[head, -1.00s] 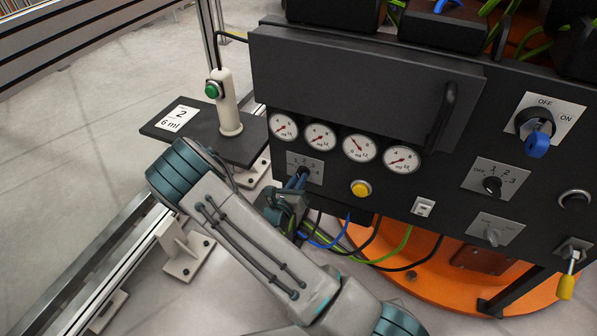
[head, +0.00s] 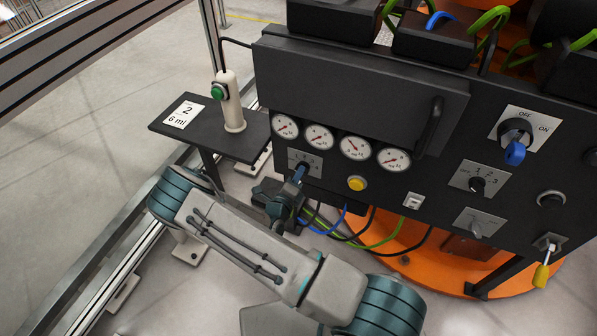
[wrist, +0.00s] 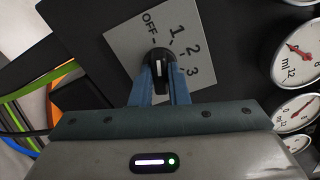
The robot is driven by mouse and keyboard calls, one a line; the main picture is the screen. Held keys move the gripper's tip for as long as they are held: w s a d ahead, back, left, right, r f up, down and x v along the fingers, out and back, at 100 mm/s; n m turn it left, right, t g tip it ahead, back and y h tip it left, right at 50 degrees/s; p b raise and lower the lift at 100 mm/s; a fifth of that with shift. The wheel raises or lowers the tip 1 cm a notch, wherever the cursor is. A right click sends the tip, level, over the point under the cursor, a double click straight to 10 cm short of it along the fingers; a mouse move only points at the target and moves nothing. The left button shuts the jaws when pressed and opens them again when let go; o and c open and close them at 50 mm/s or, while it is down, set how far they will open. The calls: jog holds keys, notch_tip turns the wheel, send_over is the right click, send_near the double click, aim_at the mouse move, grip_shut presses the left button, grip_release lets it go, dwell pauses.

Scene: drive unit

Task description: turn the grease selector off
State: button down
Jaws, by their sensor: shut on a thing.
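The grease selector, a black rotary knob (wrist: 158,62), sits on a grey plate (wrist: 122,40) marked OFF, 1, 2 and 3 in the wrist view. In that view the knob stands nearly vertical, with a white mark on its face, roughly between OFF and 1. I cannot tell its exact setting. My gripper (wrist: 159,82) is shut on the knob, one blue finger on each side. In the head view my gripper (head: 299,176) is at the selector plate (head: 314,161) below the gauges, and hides much of the knob and plate.
Several round gauges (head: 355,146) sit just above the selector. A yellow button (head: 357,183) is to its right. Farther right are a blue-handled OFF/ON switch (head: 515,150) and another numbered selector (head: 477,184). Cables (head: 345,232) hang beneath the panel. A dark shelf (head: 225,138) stands left.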

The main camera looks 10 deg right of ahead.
jog(key=shift+s+f+n+p, duration=0.1)
jog(key=shift+n+p, duration=0.2)
jog(key=shift+n, duration=0.5)
jog(key=c, duration=1.4)
grip_release()
jog(key=v, duration=1.3)
jog(key=shift+s+a+p, duration=0.25)
jog(key=shift+s+p, duration=0.1)
jog(key=shift+p, duration=0.1)
